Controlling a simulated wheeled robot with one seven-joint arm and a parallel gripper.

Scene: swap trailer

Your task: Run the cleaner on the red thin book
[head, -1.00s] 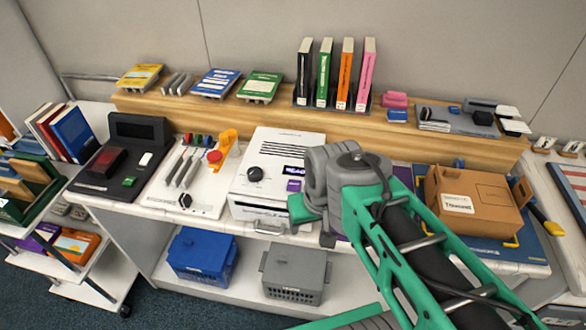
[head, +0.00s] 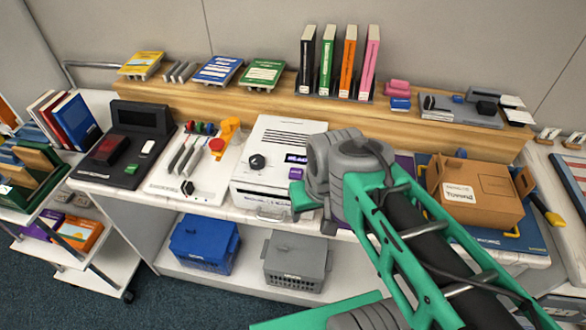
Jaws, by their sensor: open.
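A white boxy machine (head: 285,140) with a black knob, vent slots and a small lettered display stands mid-bench; I cannot tell if it is the cleaner. A red book (head: 58,118) stands among upright books at the far left, beside a blue one. A dark red flat item (head: 106,150) lies on a black device (head: 133,132); I cannot tell if it is a book. My green and grey arm comes from the lower right, and its grey joint covers the machine's right side. My gripper cannot be made out.
A white panel (head: 160,185) with levers and a red button sits left of the machine. A cardboard box (head: 478,192) is at right. A wooden shelf (head: 240,98) behind holds several books. Blue (head: 203,246) and grey (head: 296,262) bins stand below.

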